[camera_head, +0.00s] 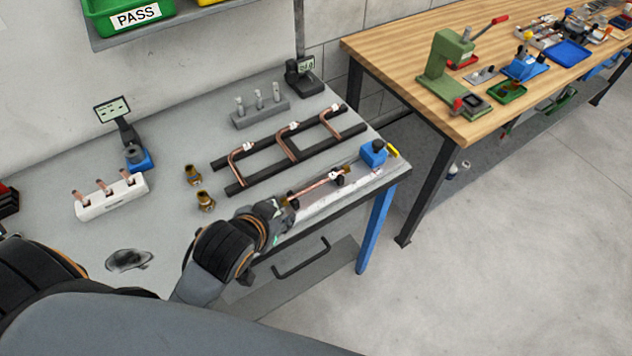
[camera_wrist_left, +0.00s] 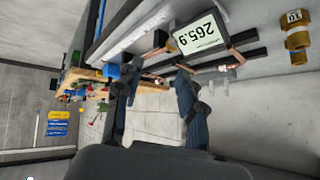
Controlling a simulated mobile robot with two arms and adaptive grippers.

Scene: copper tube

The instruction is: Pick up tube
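A straight copper tube (camera_head: 315,187) with a white tag lies in a holder along the front right edge of the grey bench. Several bent copper tubes, such as the left one (camera_head: 237,160), rest across a black rack (camera_head: 270,172) behind it. My left gripper (camera_head: 288,204) is beside the straight tube's left end; whether it touches is unclear. In the left wrist view its two fingers (camera_wrist_left: 157,95) are apart, with nothing visible between them but pale background. Copper pieces (camera_wrist_left: 157,53) show beyond the fingers. My right gripper is not in view.
Two brass fittings (camera_head: 194,175) stand left of the rack. A white block (camera_head: 112,196) holds short copper pieces. A blue device (camera_head: 373,153) sits at the right corner. A wooden bench (camera_head: 400,55) stands behind right.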

